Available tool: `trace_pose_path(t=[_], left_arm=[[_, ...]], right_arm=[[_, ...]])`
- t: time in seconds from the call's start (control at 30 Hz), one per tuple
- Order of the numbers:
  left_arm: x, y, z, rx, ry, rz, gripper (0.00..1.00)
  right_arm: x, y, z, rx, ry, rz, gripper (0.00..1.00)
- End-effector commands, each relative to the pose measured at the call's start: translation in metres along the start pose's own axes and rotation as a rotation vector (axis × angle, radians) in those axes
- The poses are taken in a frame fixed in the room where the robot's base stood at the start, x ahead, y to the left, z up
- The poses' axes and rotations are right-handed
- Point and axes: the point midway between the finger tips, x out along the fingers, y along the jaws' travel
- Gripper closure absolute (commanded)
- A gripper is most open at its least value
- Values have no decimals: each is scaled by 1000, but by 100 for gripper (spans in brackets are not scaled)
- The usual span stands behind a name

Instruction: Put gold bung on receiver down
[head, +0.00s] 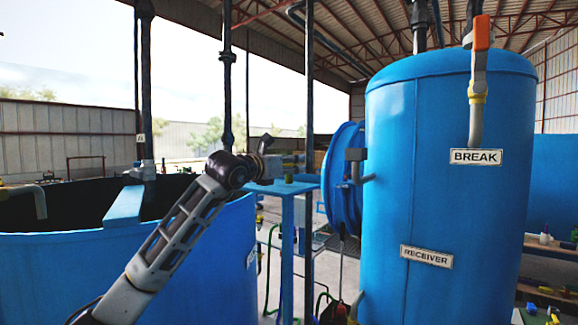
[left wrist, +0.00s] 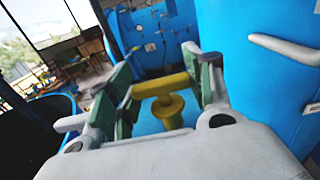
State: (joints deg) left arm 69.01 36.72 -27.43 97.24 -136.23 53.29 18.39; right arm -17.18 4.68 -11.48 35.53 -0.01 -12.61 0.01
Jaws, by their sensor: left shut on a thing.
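The gold bung (left wrist: 167,106) is a yellow piece with a crossbar on top and a round stepped body below. My left gripper (left wrist: 168,84) is shut on its crossbar, with a green-padded finger at each end. The bung is over a light blue surface; I cannot tell whether it touches it. In the head view my left gripper (head: 284,164) is small, above a blue stand left of the receiver, and the bung is not clear there. The receiver (head: 440,205) is a tall blue tank with a RECEIVER label. My right gripper is not in view.
A round blue door (head: 341,180) is on the receiver's left side. A wide blue open tank (head: 190,255) is at left. Dark vertical pipes (head: 309,110) rise near the gripper.

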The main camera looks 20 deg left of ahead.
Motion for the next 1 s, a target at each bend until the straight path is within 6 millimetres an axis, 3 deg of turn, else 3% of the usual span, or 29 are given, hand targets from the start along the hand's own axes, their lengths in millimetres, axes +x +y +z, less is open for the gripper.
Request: trace_pose_path(t=[0.6, 0.63, 0.77, 0.8, 1.0], left_arm=[[0, 0, -9, 0, -1, 0, 73], [0, 0, -10, 0, 0, 0, 47], [0, 0, -9, 0, 0, 0, 30], [0, 0, -9, 0, -1, 0, 27], [0, 0, -8, 0, -1, 0, 27]], right_arm=[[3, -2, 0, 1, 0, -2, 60], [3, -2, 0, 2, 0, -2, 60], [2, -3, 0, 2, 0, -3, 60], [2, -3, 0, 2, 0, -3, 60], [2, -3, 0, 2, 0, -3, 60]])
